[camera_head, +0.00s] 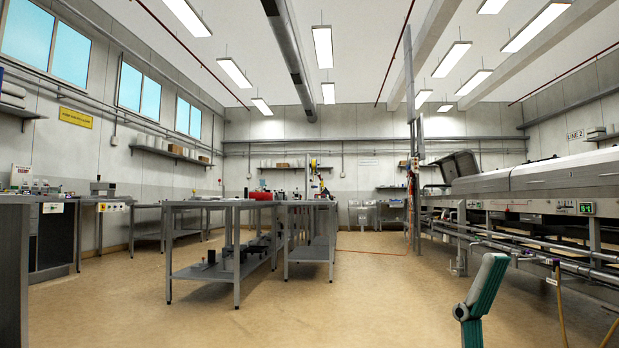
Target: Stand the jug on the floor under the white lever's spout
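I cannot make out a jug in the head view. I cannot pick out a white lever or its spout; several pipes and fittings run low along the long machine (540,180) on the right, too small to tell apart. A teal and dark part of my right arm stands up at the lower right, in front of the floor (370,295). Neither of my grippers shows, so what they hold is hidden.
A dark cabinet (52,240) and counter are at the left. An orange cable (375,252) crosses the floor. The middle floor is clear.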

